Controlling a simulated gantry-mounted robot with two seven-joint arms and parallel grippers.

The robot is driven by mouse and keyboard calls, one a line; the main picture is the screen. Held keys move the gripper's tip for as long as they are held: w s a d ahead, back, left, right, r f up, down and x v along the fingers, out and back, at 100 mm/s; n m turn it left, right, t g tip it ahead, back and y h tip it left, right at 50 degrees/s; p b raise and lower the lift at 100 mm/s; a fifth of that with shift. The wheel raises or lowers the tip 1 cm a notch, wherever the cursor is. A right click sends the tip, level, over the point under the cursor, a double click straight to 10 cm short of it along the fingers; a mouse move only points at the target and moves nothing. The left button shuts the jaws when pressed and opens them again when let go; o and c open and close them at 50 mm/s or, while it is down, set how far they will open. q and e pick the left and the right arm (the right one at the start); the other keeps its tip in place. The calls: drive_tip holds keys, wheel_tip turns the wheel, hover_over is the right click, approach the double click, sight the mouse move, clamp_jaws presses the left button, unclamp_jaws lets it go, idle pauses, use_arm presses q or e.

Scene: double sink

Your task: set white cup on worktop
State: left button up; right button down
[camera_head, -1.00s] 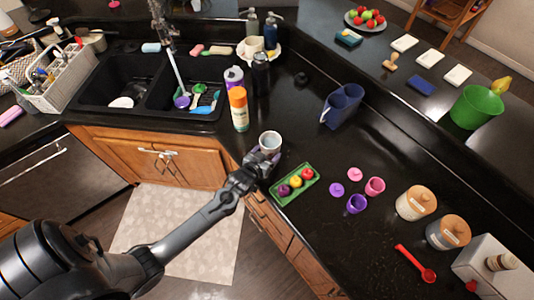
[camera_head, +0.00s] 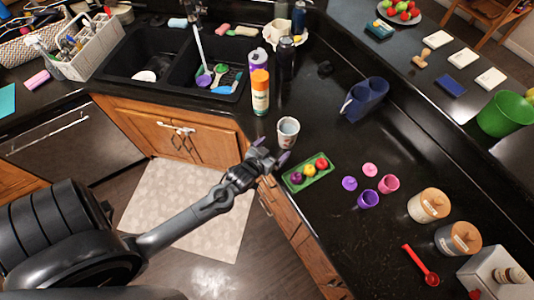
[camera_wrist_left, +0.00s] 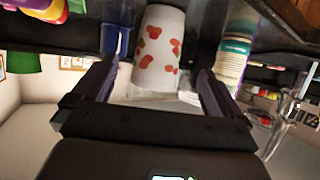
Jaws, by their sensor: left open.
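The white cup (camera_head: 288,136) stands upright on the black worktop (camera_head: 330,220), close to its front edge, left of the green tray. In the left wrist view the cup (camera_wrist_left: 160,50) shows red spots and appears upside down, with the worktop (camera_wrist_left: 70,38) along the top. My left gripper (camera_head: 270,150) is open and empty just in front of the cup. In the wrist view its two fingers (camera_wrist_left: 158,72) are spread to either side of the cup, with gaps on both sides. My right gripper is in neither view.
An orange-and-white bottle (camera_head: 260,92) stands behind and left of the cup. A green tray (camera_head: 309,176) with coloured balls lies to the right. Small pink and purple cups (camera_head: 368,199) stand beyond it. The double sink (camera_head: 140,60) is at the left. Bare worktop lies right of the cup.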

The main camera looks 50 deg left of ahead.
use_arm(q)
drive_tip(key=s+d+r+m+g+h, duration=0.1)
drive_tip(key=s+d+r+m+g, duration=0.1)
drive_tip(key=s+d, duration=0.4)
drive_tip(key=s+d+r+m+g+h, duration=0.2)
drive_tip(key=s+d+r+g, duration=0.2)
drive_tip(key=s, duration=1)
drive_tip(key=d+g, duration=0.1)
drive_tip(key=g, duration=0.2)
drive_tip(key=shift+d+m, duration=0.35)
drive_tip(key=shift+m, duration=0.05)
drive_tip(key=shift+r, duration=0.15)
wheel_tip(320, 180, up, 13)
drive_tip(key=p, duration=1.3)
